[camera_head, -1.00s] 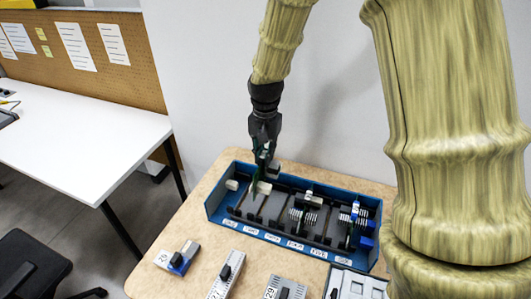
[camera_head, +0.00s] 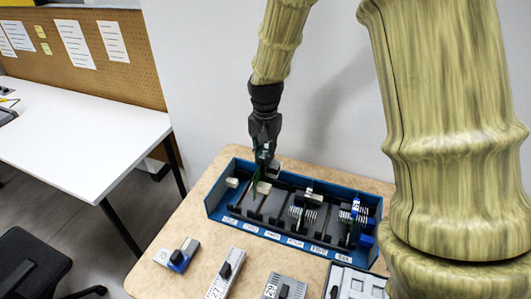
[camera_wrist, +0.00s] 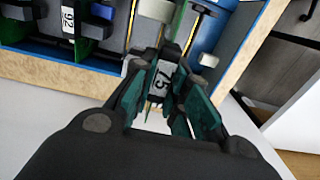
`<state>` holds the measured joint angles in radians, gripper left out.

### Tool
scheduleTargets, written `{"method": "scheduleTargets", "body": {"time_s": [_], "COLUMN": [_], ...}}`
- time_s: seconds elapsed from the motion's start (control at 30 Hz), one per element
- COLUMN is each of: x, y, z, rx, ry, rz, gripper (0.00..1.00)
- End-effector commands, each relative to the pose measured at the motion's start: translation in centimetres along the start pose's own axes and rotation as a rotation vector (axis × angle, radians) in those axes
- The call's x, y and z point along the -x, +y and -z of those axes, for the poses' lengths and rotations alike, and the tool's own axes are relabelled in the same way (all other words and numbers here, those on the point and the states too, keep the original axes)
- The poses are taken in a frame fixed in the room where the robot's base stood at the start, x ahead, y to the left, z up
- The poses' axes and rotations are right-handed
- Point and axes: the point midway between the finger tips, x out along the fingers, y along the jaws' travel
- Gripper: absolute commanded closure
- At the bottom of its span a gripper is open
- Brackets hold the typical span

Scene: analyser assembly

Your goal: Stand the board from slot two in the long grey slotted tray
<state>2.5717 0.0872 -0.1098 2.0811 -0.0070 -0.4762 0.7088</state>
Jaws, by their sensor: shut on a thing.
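My gripper (camera_head: 264,160) is shut on a green board (camera_head: 257,185) at the left end of the blue slotted rack (camera_head: 212,203). The board is roughly upright, with its lower part among the dark slots there. Whether its bottom edge touches the rack I cannot tell. In the wrist view, a white label reading 75 (camera_wrist: 162,77) shows between the fingers of my gripper (camera_wrist: 165,92).
Other boards (camera_head: 305,212) stand in the rack to the right, one with a 92 label (camera_wrist: 68,20) in the wrist view. Grey modules (camera_head: 226,272) and a pale grey case (camera_head: 352,284) lie in front of the rack. A white desk (camera_head: 90,130) is at the left.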

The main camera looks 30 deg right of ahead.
Motion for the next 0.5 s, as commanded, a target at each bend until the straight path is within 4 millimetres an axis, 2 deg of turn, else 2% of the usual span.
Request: {"method": "scheduleTargets", "body": {"time_s": [0.5], "x": [-0.59], "y": [0.0], "z": [0.01], "rx": [0.0], "ry": [0.0], "rz": [0.0], "gripper": [1.0]}}
